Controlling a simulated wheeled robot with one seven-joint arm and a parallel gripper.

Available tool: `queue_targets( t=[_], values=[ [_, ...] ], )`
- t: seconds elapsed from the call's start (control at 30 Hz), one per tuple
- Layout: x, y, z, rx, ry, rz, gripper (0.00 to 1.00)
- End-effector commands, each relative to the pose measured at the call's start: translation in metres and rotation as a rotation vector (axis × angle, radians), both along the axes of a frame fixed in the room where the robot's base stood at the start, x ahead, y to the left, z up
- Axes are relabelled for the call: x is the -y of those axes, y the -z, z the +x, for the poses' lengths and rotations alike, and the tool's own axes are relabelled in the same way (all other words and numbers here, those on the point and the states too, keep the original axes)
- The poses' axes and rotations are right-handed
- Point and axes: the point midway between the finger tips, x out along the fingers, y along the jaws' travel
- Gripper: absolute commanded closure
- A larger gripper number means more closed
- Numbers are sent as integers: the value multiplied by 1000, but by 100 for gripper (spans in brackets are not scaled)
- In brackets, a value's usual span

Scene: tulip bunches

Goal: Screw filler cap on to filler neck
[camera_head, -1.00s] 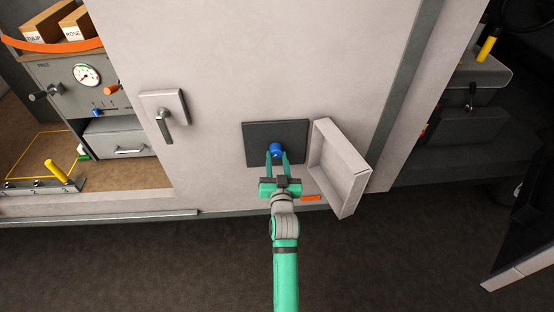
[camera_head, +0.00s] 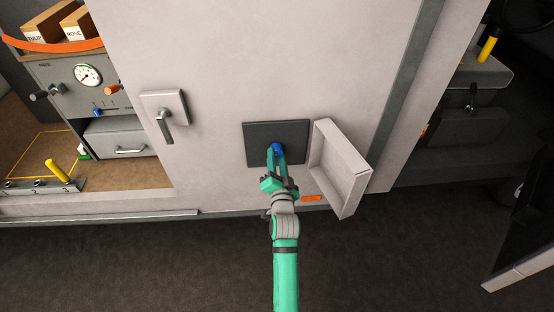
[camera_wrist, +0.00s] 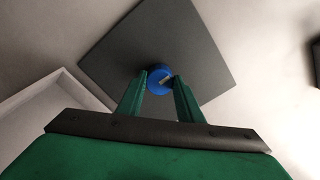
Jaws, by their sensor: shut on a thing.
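In the wrist view the cap (camera_wrist: 160,79) sits between the fingertips of my gripper (camera_wrist: 160,82), and the dark panel (camera_wrist: 190,45) looks turned like a diamond. A light mark shows on the cap's face. The filler neck is hidden behind the cap, so the thread between them cannot be seen.
The open filler door (camera_head: 340,170) stands out just right of the panel. An orange tag (camera_head: 312,198) is below it. A door handle (camera_head: 165,115) is to the left on the pale wall. Free floor lies below.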

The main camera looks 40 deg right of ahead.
Motion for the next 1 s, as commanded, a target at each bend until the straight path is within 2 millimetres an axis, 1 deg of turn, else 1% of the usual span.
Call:
queue_targets(
  t=[0.13, 0.47, 0.57, 0.8, 0.9, 1.0],
  values=[
    [0, 0, 0, 36, -1, 59, 88],
    [-1, 0, 0, 47, 0, 78, 88],
    [-1, 0, 1, 92, -2, 150, 88],
    [-1, -1, 1, 232, -2, 381, 88],
    [-1, -1, 1, 264, 0, 432, 88],
    [-1, -1, 1, 273, 0, 447, 88]
  ],
)
